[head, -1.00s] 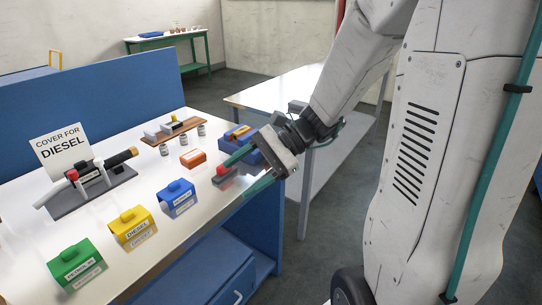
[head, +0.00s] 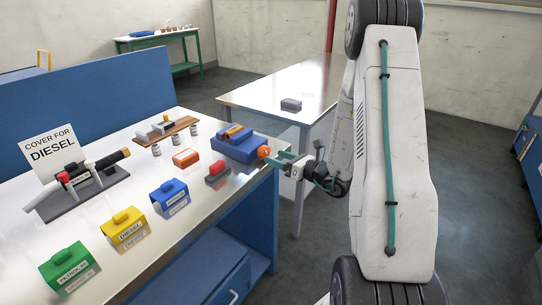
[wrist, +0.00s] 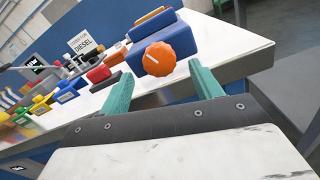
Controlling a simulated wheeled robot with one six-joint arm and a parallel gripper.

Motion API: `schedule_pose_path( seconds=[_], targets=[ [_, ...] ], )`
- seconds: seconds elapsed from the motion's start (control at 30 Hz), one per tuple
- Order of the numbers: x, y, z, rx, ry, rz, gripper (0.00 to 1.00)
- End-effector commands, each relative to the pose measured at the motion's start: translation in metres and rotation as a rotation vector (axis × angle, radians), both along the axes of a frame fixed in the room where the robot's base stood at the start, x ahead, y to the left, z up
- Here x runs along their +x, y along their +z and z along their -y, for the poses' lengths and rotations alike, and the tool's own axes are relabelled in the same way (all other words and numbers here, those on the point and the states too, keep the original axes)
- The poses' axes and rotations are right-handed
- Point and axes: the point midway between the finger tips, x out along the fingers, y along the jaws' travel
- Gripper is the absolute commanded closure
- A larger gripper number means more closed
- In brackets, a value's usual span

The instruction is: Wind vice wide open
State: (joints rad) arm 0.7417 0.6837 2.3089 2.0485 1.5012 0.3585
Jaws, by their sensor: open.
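The blue vice (head: 237,147) sits at the right end of the white bench, with a yellow and orange piece on its top. Its orange round knob (head: 263,152) faces right, at the bench edge. In the wrist view the knob (wrist: 160,59) shows a white line mark, slanted. My gripper (head: 277,158) is open, its teal fingers pointing at the knob from the right. In the wrist view the knob appears just beyond the fingertips and between them. I see no contact. The vice's jaws cannot be made out clearly.
Green (head: 70,267), yellow (head: 125,229) and blue (head: 170,197) covers stand along the bench front. A red and grey block (head: 217,174) and an orange box (head: 186,158) lie near the vice. A second table (head: 260,95) stands behind my gripper.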

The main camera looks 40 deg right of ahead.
Motion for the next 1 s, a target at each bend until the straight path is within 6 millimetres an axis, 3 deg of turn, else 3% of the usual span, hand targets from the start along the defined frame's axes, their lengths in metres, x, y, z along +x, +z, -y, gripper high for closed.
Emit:
schedule_pose_path(
  seconds=[0.23, 0.57, 0.73, 1.0],
  targets=[
    [0.028, 0.000, -0.011, -0.001, 0.003, 0.001, 0.36],
    [0.031, 0.000, -0.012, -0.001, 0.001, 0.001, 0.36],
    [0.031, 0.001, -0.012, -0.001, 0.001, 0.001, 0.81],
    [0.031, 0.001, -0.012, -0.020, 0.001, 0.007, 0.80]
  ],
)
